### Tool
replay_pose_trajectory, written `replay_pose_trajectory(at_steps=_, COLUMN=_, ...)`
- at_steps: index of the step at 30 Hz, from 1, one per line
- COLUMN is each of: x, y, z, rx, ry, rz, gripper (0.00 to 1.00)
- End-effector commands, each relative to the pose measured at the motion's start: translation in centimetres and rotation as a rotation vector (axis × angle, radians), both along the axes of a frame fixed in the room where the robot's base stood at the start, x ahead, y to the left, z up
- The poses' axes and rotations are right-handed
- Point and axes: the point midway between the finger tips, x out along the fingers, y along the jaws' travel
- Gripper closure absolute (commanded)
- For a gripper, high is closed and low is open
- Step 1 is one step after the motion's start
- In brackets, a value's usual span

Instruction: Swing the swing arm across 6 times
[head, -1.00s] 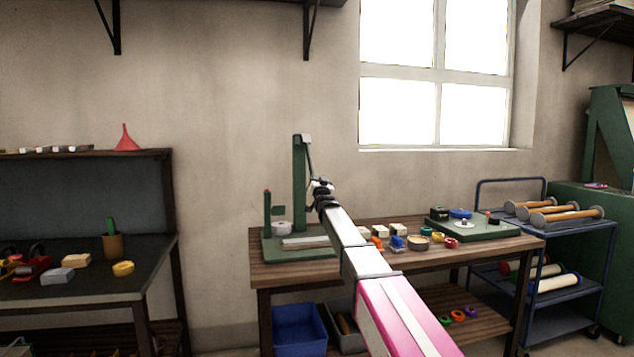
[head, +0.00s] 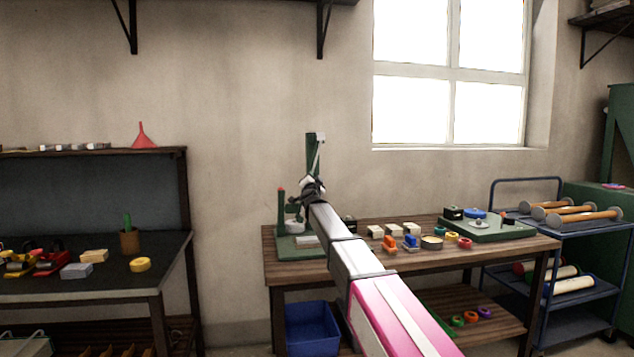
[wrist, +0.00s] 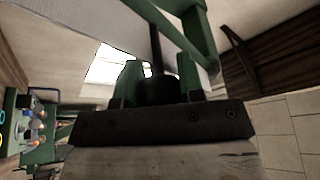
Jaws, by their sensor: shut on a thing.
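A green stand with a tall upright post (head: 311,150) is at the left end of the wooden workbench. A thin pale swing arm (head: 319,156) hangs from the post's top and slants down to my gripper (head: 312,186). My gripper is in front of the post and hides its lower part. In the wrist view, my gripper (wrist: 158,82) is shut on the dark lower end of the swing arm (wrist: 156,50), whose rod runs up between the green fingers. The green post and its bracket (wrist: 196,35) show behind it.
A short green post (head: 281,210) with a red top and a white round piece (head: 294,226) stand left of my gripper. Small blocks and rings lie on the workbench (head: 380,262) to the right. A blue bin (head: 312,328) sits below.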

Motion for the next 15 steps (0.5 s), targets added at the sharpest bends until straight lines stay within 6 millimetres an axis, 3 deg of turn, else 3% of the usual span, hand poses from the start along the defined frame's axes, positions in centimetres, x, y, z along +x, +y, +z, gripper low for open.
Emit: replay_pose_trajectory(at_steps=15, x=-0.17, y=0.67, z=0.27, rx=0.038, ry=0.01, rz=0.001, gripper=1.0)
